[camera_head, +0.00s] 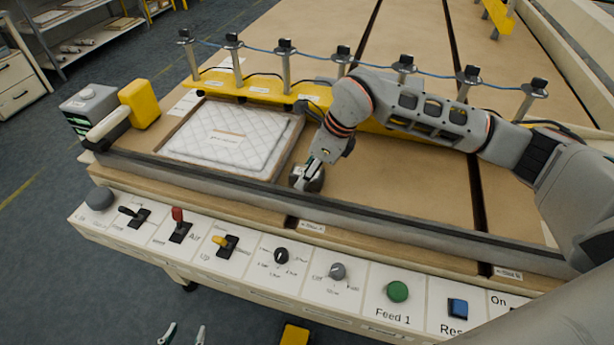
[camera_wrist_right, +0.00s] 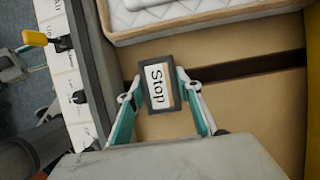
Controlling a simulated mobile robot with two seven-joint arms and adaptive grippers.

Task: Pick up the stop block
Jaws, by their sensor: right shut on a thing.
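The stop block (camera_wrist_right: 158,82) is a small dark-edged block with a white face reading "Stop". In the right wrist view it sits between the two fingers of my right gripper (camera_wrist_right: 159,90), which is shut on its sides. In the head view the right gripper (camera_head: 310,172) is low over the brown table, just behind the dark front rail, with the block partly hidden by it. I cannot tell whether the block touches the table. My left gripper (camera_head: 183,335) shows at the bottom edge of the head view, its two fingertips apart with nothing between them.
A white quilted pad in a shallow wooden tray (camera_head: 287,151) lies left of the right gripper. Behind stands a yellow bar (camera_head: 262,90) with several posts. The control panel (camera_head: 365,290) with switches and buttons runs along the front. Bare table lies right of the gripper.

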